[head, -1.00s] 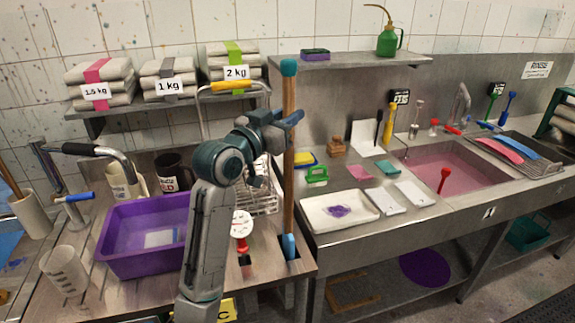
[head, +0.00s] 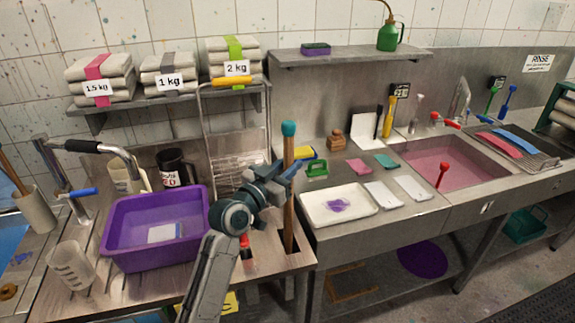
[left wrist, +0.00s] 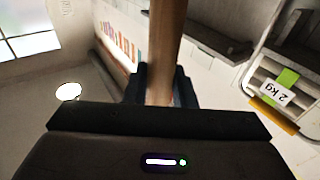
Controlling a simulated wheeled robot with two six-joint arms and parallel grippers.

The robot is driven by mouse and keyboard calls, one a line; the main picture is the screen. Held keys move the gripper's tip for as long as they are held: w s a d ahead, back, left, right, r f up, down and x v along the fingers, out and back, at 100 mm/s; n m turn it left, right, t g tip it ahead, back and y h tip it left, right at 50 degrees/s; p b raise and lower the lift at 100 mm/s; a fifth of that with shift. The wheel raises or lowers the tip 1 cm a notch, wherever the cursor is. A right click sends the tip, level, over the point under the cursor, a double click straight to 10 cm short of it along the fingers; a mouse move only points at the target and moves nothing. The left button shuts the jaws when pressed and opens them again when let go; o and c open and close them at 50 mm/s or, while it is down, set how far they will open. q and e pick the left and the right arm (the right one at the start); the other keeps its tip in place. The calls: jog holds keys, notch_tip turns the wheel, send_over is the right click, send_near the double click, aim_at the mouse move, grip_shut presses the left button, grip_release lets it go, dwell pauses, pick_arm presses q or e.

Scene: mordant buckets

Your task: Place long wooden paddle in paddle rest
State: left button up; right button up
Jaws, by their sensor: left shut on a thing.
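The long wooden paddle (head: 289,225) stands upright at the right end of the left counter, with its teal top cap (head: 288,128) uppermost. My left gripper (head: 285,174) is shut on the upper part of its shaft. The left wrist view also shows the shaft (left wrist: 165,50) between the fingers. The shaft's lower end runs down to a dark slot in the counter near the right edge, which appears to be the paddle rest. The paddle's blue lower end is hidden below the counter top. My right gripper is not in view.
A purple tub (head: 150,262) stands left of my arm. A wire rack (head: 236,150) is behind it. A white tray (head: 338,205) lies on the steel counter to the right.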

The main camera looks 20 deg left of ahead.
pick_arm(q)
jog(key=shift+f, duration=0.15)
jog(key=o, duration=1)
jog(key=shift+r, duration=0.2)
jog(key=shift+b+v, duration=1.65)
jog(key=shift+v, duration=4.35)
